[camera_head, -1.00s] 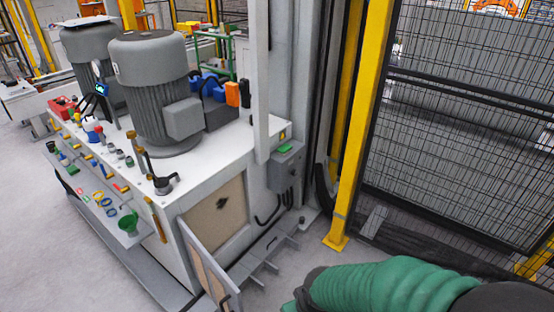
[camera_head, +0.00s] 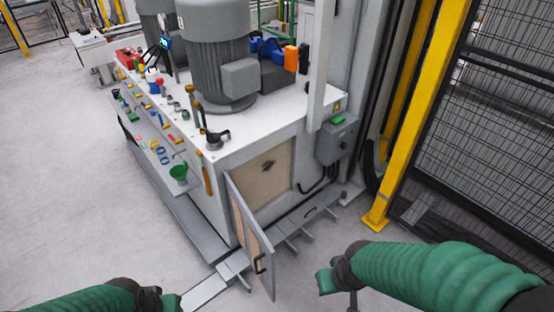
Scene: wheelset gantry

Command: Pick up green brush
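I cannot make out a green brush for certain. A small flat green item (camera_head: 338,119) lies on top of the grey box at the machine's right side; it is too small to identify. A green funnel-shaped thing (camera_head: 179,172) sits at the near end of the side shelf. My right arm, in a green sleeve, comes in at the lower right and bends down near the open cabinet door. My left arm shows at the lower left edge.
A white machine cabinet (camera_head: 240,138) carries grey motors (camera_head: 214,60) and small tools. Its side shelf (camera_head: 150,150) holds several coloured items. The cabinet door (camera_head: 250,235) stands open toward me. A yellow post (camera_head: 428,110) and mesh fence (camera_head: 500,130) stand right. Floor at left is clear.

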